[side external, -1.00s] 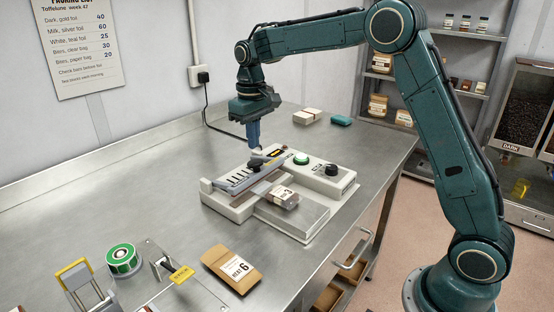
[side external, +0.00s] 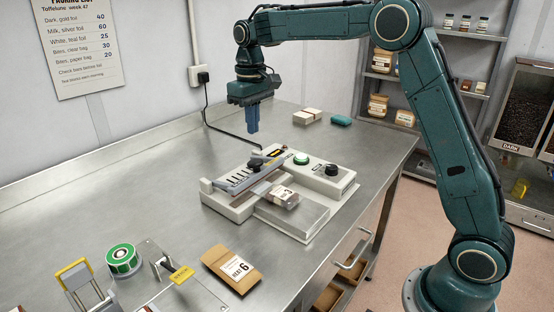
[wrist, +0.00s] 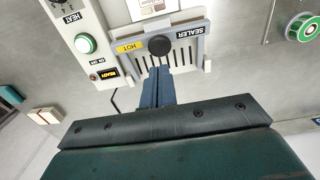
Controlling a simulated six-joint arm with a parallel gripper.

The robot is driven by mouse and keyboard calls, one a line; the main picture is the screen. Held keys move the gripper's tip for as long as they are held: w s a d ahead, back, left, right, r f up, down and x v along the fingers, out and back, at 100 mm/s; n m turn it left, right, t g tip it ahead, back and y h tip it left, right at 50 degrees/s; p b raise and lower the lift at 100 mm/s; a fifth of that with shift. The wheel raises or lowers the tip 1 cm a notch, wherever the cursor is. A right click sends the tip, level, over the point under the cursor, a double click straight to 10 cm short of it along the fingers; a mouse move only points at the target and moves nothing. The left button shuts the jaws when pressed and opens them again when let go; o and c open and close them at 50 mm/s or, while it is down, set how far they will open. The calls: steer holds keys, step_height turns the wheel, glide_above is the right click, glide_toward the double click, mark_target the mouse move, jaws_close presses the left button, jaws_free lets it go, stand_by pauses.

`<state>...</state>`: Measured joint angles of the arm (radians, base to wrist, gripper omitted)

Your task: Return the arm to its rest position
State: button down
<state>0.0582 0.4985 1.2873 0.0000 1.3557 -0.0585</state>
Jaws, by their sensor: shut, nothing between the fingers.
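My gripper (side external: 252,126) hangs pointing down above the bench, over the back end of the heat sealer (side external: 237,202). Its blue fingers are together with nothing between them, and a gap separates them from the sealer. The fingers also show in the wrist view (wrist: 157,88), in front of the sealer bar with its black knob (wrist: 159,45). In the side view the sealer's bar (side external: 252,176) lies low, and a clear bag labelled 3 (side external: 283,197) sits at its front edge.
A brown paper pouch labelled 6 (side external: 232,270), a green label roll (side external: 123,260) and a yellow-tagged lever device (side external: 180,275) stand at the front left. The bench's left stretch is clear.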

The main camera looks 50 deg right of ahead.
steer(key=shift+r, duration=0.1)
stand_by(0.3)
steer(key=s+a+r+t, duration=0.1)
steer(key=s+r, duration=0.3)
steer(key=s, duration=0.4)
steer(key=s+a+r+t, duration=0.1)
steer(key=s+r+t, duration=0.15)
steer(key=s, duration=0.55)
steer(key=s+f+t, duration=0.1)
steer(key=s+f, duration=0.1)
steer(key=s, duration=0.6)
steer(key=s+a+f+t, duration=0.1)
steer(key=s+f, duration=0.2)
steer(key=s, duration=0.6)
steer(key=shift+s, duration=0.15)
